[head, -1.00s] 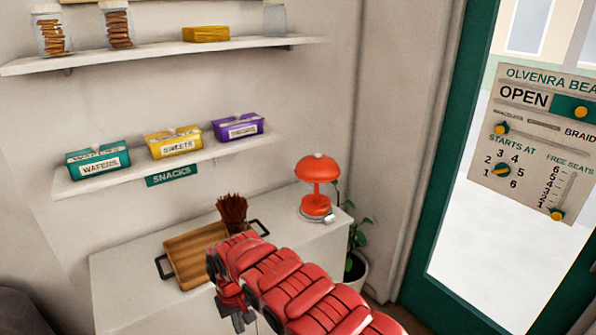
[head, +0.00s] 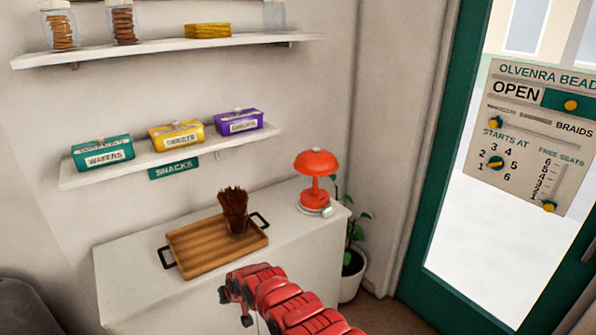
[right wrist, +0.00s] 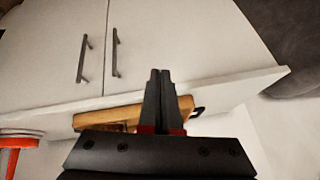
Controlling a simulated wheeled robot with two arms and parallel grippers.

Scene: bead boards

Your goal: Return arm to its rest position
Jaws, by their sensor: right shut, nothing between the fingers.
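My right arm, red and segmented, comes in from the bottom right of the head view. Its right gripper (head: 232,307) is low in front of the white cabinet, below and apart from the wooden tray (head: 190,252). In the right wrist view the two dark fingers (right wrist: 160,73) are shut together with nothing between them. My left gripper is not in view.
The tray with dark handles holds a glass of brown sticks (head: 234,205) on the white cabinet (head: 125,275). A red lamp (head: 316,163) stands right of it. Snack boxes stand on the lower shelf (head: 75,180). A potted plant (head: 353,270) stands by the door.

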